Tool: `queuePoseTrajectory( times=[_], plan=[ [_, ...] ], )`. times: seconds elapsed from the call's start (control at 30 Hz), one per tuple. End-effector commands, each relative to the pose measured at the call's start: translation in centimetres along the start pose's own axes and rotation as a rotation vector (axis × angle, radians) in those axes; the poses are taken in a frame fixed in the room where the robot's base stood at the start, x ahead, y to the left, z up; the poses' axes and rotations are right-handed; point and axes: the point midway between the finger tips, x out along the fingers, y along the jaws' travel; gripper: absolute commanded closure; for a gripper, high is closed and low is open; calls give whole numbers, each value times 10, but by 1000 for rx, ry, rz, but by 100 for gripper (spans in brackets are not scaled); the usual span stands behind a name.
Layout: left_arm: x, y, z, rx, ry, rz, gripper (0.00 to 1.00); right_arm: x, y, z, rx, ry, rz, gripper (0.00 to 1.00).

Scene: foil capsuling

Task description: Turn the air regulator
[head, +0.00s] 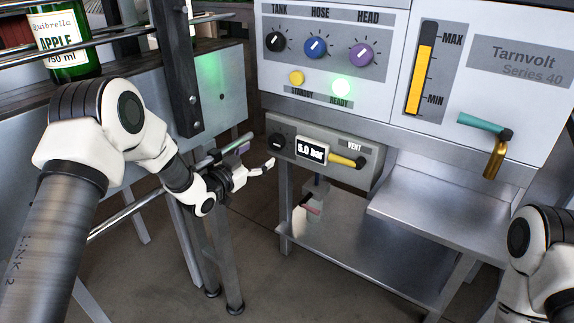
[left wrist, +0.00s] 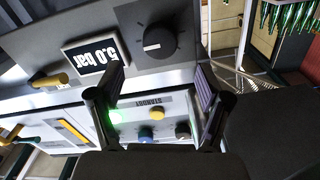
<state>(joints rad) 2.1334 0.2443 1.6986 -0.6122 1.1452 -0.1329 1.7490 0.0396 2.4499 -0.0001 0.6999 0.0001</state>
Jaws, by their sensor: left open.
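The air regulator (head: 277,143) is a round black knob at the left end of a grey panel under the machine. A display (head: 311,149) beside it reads 5.0 bar. In the left wrist view the regulator (left wrist: 158,40) shows upside down with a pale mark, beyond the fingertips and between their lines. My left gripper (head: 258,157) is open and empty, just left of and below the regulator, apart from it. Its two fingers also show in the left wrist view (left wrist: 160,85). My right gripper is out of view; only part of that arm shows at lower right.
A yellow vent lever (head: 346,161) sits right of the display. Above are the tank (head: 275,41), hose (head: 315,48) and head (head: 361,54) knobs, with a lit green ready light (head: 341,87). A rail and table with a green bottle (head: 66,45) stand left.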

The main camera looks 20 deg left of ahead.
Motion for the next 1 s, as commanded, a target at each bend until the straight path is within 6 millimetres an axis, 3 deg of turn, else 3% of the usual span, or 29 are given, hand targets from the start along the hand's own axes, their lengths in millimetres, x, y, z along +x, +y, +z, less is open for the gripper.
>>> queuePoseTrajectory(
  times=[0.17, 0.5, 0.8, 0.83, 1.0],
  plan=[
    [11, 0, 0, 4, 7, -1, 23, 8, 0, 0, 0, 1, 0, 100],
    [71, 0, 1, 5, 5, -2, 23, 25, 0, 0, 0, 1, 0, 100],
    [78, 0, -1, 2, 2, -3, 23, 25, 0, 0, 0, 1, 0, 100],
    [78, 0, -1, 2, 2, -3, 26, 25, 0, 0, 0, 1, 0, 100],
    [78, 0, -1, 2, 2, -3, 83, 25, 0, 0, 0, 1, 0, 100]
  ],
)
